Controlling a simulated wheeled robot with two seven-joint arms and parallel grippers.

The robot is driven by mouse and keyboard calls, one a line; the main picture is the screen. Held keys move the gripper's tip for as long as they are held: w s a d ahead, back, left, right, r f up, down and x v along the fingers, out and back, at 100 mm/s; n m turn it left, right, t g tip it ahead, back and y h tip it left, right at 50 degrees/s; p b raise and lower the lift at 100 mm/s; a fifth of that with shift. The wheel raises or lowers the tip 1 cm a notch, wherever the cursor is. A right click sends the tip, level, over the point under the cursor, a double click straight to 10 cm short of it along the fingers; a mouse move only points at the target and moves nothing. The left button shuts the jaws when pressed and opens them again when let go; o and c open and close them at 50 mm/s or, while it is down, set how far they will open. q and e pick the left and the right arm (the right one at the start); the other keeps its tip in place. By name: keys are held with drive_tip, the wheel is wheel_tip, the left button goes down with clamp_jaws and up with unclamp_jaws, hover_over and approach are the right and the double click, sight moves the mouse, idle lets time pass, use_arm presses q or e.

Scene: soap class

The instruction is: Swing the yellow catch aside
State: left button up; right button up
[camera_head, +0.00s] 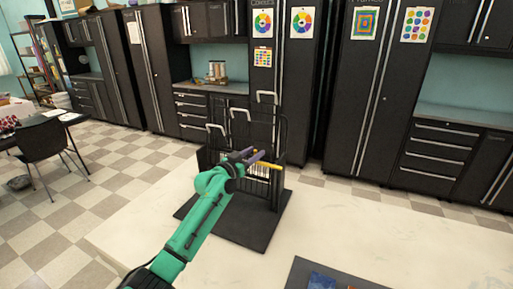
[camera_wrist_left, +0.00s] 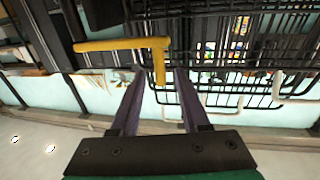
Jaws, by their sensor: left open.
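The yellow catch (camera_head: 270,165) is on the front of a black wire rack (camera_head: 279,135) that stands on a dark base plate on the pale table. In the left wrist view the catch (camera_wrist_left: 112,45) is a bar reaching left, with a short end bent down at its right. My left gripper (camera_head: 250,156) is at the catch in the head view, partly covering it. In the left wrist view its purple fingers (camera_wrist_left: 160,72) are open, with the bent end showing between their tips. I cannot tell whether they touch it. My right gripper is not in view.
The rack's dark base plate (camera_head: 240,232) lies on the pale table (camera_head: 340,225). White-tipped hooks (camera_head: 266,97) rise from the rack. A dark tray (camera_head: 300,274) with a blue item is at the front edge. The table right of the rack is clear. Black cabinets stand behind.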

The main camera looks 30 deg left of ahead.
use_arm(q)
drive_tip(key=shift+w+r, duration=0.1)
drive_tip(key=shift+w, duration=0.55)
clamp_jaws()
idle(1.0)
